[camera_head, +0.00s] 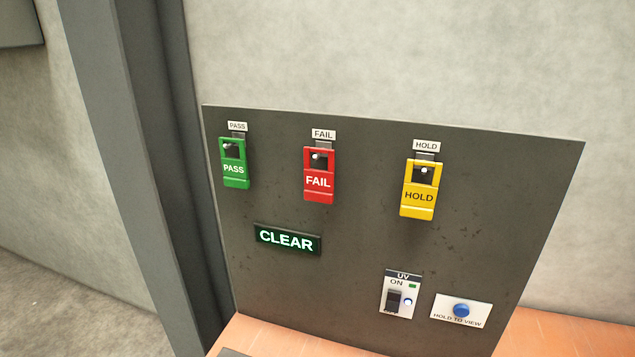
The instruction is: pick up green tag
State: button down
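The green tag (234,172), marked PASS, hangs on a peg at the upper left of a dark upright panel (350,245). The peg's end shows through the dark opening at the tag's top. A small white PASS label (237,126) is fixed above it. The tag hangs nearly upright and nothing covers it. My gripper is not in view.
A red FAIL tag (318,183) and a yellow HOLD tag (419,197) hang to the right. Below are a lit CLEAR sign (287,239), a UV switch (394,300) and a blue button (461,310). A grey post (135,150) stands left of the panel.

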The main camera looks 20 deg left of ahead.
aim_at(235, 169)
jog(key=u, duration=1.45)
jog(key=i+j+z, duration=0.25)
jog(key=j, duration=0.25)
jog(key=i+j+z, duration=0.3)
jog(key=j, duration=0.25)
jog(key=j+z, duration=0.25)
jog(key=j, duration=0.3)
jog(key=i+j+z, duration=0.15)
jog(key=j+z, duration=0.15)
jog(key=j, duration=0.3)
jog(key=j+z, duration=0.25)
jog(key=j, duration=0.4)
jog(key=j+z, duration=0.2)
jog(key=j, duration=0.45)
jog(key=l, duration=0.3)
